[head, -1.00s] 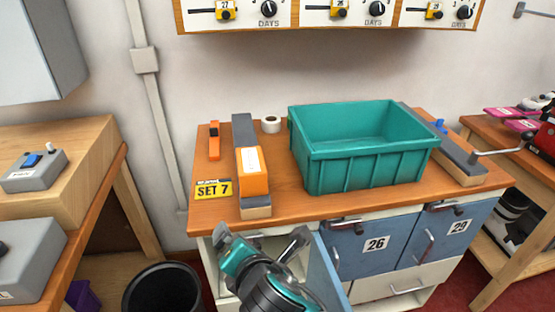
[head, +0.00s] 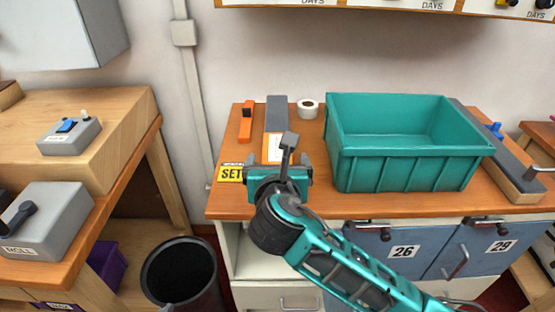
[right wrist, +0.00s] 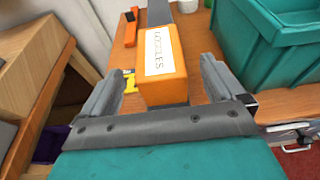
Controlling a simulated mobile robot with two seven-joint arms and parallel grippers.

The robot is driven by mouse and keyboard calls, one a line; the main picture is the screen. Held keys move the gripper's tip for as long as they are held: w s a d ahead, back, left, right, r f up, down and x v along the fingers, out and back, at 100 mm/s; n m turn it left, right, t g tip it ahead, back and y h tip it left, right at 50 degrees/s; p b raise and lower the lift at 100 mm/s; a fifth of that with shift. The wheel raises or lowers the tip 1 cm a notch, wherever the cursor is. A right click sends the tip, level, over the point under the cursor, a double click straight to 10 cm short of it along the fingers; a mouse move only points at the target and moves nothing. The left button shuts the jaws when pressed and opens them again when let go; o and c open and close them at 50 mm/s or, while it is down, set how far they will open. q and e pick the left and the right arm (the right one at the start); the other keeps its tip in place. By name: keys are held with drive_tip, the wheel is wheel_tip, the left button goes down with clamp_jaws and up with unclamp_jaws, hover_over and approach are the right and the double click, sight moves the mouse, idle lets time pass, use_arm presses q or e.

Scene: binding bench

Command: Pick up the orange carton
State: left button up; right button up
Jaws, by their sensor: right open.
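My right gripper (head: 279,167) is open and empty at the carton's near end. In the right wrist view its fingers (right wrist: 163,72) stand apart to the left and right of the carton, with gaps on both sides and no contact visible. My left gripper is not in view.
A teal bin (head: 405,150) stands close to the right on the bench (head: 228,205). An orange tool (head: 246,122), a white tape roll (head: 308,109) and a yellow SET sign (head: 230,174) are nearby. A black waste bin (head: 180,270) stands on the floor at left.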

sight(277, 152)
drive_tip(key=shift+b+x, duration=0.4)
drive_tip(key=shift+x, duration=2.35)
drive_tip(key=shift+r, duration=0.1)
drive_tip(key=c, duration=1)
drive_tip(key=shift+c, duration=1.2)
drive_tip(key=shift+r, duration=0.1)
